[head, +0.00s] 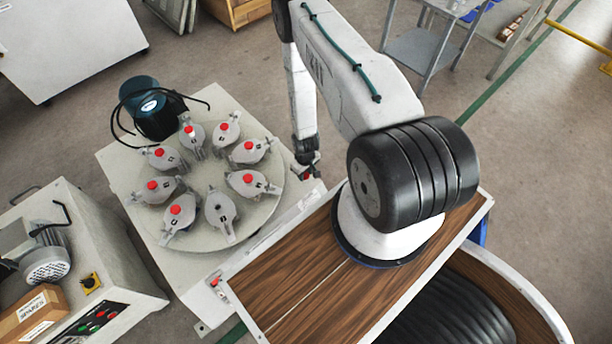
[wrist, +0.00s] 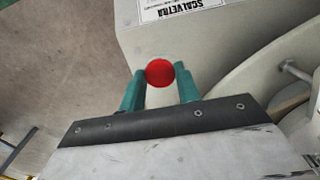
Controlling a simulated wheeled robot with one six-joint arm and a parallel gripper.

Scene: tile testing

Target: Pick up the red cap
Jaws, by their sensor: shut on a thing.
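My gripper (head: 308,168) hangs at the right side of the round testing table in the head view. In the wrist view, my gripper's (wrist: 161,78) two green fingers are shut on a round red cap (wrist: 160,71), held at their tips. The cap is above the pale machine body, apart from the round plate's fixtures. In the head view the held cap is too small to make out clearly. Several other red caps, such as one at the front (head: 176,210), sit on grey fixtures around the round plate (head: 205,178). One front fixture (head: 220,212) has no red cap.
A dark teal motor (head: 152,108) with black cables stands behind the plate. A control cabinet (head: 120,290) with a cardboard box (head: 32,314) is at the lower left. My wooden-topped base is at the front right. A metal trolley (head: 425,45) stands at the back.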

